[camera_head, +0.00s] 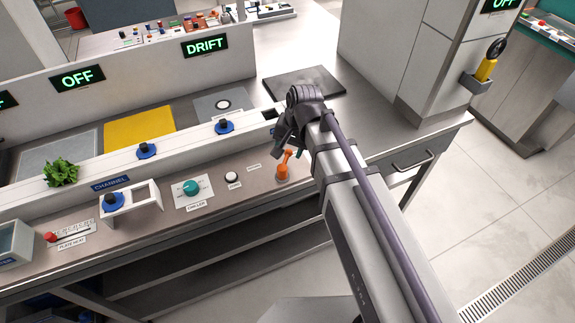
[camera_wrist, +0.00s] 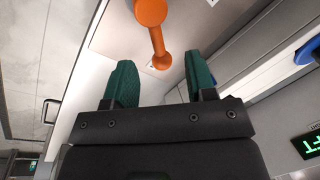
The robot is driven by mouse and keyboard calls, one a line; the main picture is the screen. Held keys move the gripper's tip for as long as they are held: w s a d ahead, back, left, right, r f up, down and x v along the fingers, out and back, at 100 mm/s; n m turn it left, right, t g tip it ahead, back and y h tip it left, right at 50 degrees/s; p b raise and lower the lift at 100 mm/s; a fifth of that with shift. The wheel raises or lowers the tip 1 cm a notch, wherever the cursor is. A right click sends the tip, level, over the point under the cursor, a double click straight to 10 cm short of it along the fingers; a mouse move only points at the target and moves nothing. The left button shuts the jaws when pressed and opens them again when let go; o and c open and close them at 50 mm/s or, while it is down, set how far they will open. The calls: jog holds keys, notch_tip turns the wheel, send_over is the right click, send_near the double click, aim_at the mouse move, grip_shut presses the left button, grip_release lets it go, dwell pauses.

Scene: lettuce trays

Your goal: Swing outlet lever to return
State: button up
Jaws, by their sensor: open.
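The outlet lever (camera_head: 285,165) is a small orange handle on a round orange base, at the right end of the control panel. In the wrist view the orange lever (camera_wrist: 156,38) has its knob end near the gap between my fingers, and its other end is close to the top edge. My gripper (camera_head: 287,140) is just above and beside the lever in the head view. In the wrist view its two green-padded fingers (camera_wrist: 158,82) are apart, with nothing held between them. I cannot tell whether a finger touches the lever. The lever's label is too small to read.
Blue-based knobs sit on the ledge behind. Lettuce (camera_head: 61,172) stands at left. Signs read OFF and DRIFT (camera_head: 205,45). A dark plate (camera_head: 304,83) lies behind my gripper.

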aim_at(287, 157)
jog(key=f, duration=0.1)
jog(key=f+b, duration=0.2)
jog(key=shift+w+a+f, duration=0.1)
jog(key=shift+a+f, duration=0.2)
jog(key=shift+f, duration=0.05)
jog(key=shift+r, duration=0.1)
grip_shut()
